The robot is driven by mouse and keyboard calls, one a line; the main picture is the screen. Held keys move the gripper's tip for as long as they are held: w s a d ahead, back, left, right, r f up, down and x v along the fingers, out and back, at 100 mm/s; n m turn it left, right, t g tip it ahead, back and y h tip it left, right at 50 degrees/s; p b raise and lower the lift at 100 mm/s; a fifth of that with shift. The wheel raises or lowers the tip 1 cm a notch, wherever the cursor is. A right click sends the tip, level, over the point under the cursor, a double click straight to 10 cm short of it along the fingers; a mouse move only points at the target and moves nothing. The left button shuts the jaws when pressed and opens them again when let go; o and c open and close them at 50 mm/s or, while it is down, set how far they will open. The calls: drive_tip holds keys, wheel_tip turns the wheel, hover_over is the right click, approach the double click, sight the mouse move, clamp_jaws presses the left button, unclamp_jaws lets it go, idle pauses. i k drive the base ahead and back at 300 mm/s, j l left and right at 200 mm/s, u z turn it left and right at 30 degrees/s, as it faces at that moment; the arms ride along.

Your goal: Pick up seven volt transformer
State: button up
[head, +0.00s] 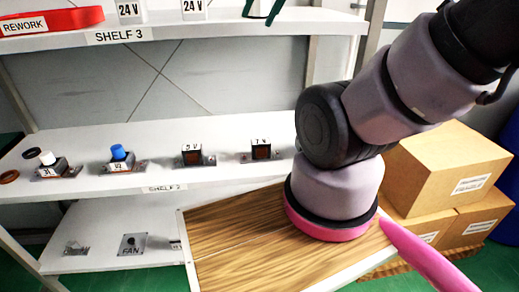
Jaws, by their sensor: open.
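The seven volt transformer (261,151) is a small dark block with a reddish-brown front, a white top marked "7 V" and metal mounting tabs. It stands upright on the shelf labelled SHELF 2, towards its right end. My gripper (428,258) shows only in part, as a pink finger at the lower right, below and to the right of the transformer and well apart from it. It is open, and I see nothing held. The rest of the gripper is hidden behind my wrist or cut off by the frame.
A similar five volt block (192,154) stands left of the transformer. Further left are a blue-topped part (120,157) and a white-topped part (50,166). A wood-grained surface (235,240) lies in front. Cardboard boxes (440,165) are stacked at right. SHELF 3 (230,32) runs overhead.

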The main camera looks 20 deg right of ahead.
sight(261, 151)
drive_tip(key=k, duration=0.3)
drive_tip(key=k+j+z, duration=0.1)
drive_tip(key=z, duration=0.2)
drive_tip(key=j+z, duration=0.1)
drive_tip(key=z, duration=0.15)
drive_tip(key=j+z, duration=0.2)
drive_tip(key=j, duration=0.3)
drive_tip(key=k+j+z, duration=0.2)
drive_tip(key=j, duration=0.25)
drive_tip(key=j+z, duration=0.15)
drive_tip(key=j, duration=0.75)
drive_tip(key=k+j, duration=0.15)
drive_tip(key=j, duration=0.7)
drive_tip(key=k+z, duration=0.05)
